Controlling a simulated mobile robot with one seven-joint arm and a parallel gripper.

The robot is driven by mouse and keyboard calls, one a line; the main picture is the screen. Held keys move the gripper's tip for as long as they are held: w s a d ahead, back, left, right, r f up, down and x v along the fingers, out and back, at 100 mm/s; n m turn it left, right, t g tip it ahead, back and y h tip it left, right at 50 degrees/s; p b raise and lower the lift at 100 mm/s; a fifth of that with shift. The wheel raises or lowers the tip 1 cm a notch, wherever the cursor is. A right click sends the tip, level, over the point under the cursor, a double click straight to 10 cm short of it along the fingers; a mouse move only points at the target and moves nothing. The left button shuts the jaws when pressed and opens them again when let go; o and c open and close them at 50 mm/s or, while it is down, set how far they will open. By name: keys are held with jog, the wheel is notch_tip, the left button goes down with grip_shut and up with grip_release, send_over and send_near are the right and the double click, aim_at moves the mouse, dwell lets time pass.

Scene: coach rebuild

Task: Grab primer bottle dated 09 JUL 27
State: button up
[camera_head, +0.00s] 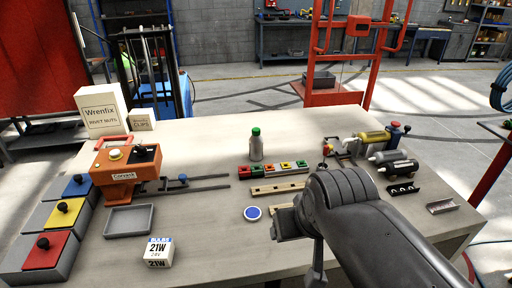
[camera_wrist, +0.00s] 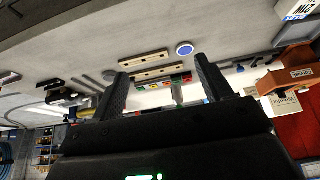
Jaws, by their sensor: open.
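A small grey bottle with a green cap (camera_head: 256,146) stands upright near the middle of the table; no date on it is readable. It also shows in the wrist view (camera_wrist: 178,93), far off beyond my fingers. A yellow cylinder (camera_head: 373,137) and dark cylinders (camera_head: 397,168) lie at the table's right side; no label on them can be read. My gripper (camera_wrist: 161,66) is open and empty in the wrist view, above the table and apart from the bottle. In the head view my arm hides the table's front right.
A row of coloured blocks (camera_head: 280,171) and a wooden rail (camera_head: 278,187) lie before the bottle. A blue disc (camera_head: 253,213), a grey tray (camera_head: 129,221), a bulb box (camera_head: 158,252) and an orange tool (camera_head: 125,165) stand to the left. The table's back middle is clear.

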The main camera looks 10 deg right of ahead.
jog(key=w+r, duration=0.4)
jog(key=w, duration=1)
send_near(257, 138)
jog(key=s, duration=0.1)
jog(key=shift+t, duration=0.5)
jog(key=x, duration=0.7)
jog(key=shift+w+d, duration=0.2)
jog(key=shift+d, duration=0.05)
jog(key=shift+a+x, duration=0.15)
jog(key=shift+x, duration=1.4)
jog(key=shift+a+x, duration=0.15)
jog(key=shift+x, duration=1.4)
jog(key=shift+s, duration=0.15)
jog(key=c, duration=1.2)
jog(key=shift+c, duration=0.2)
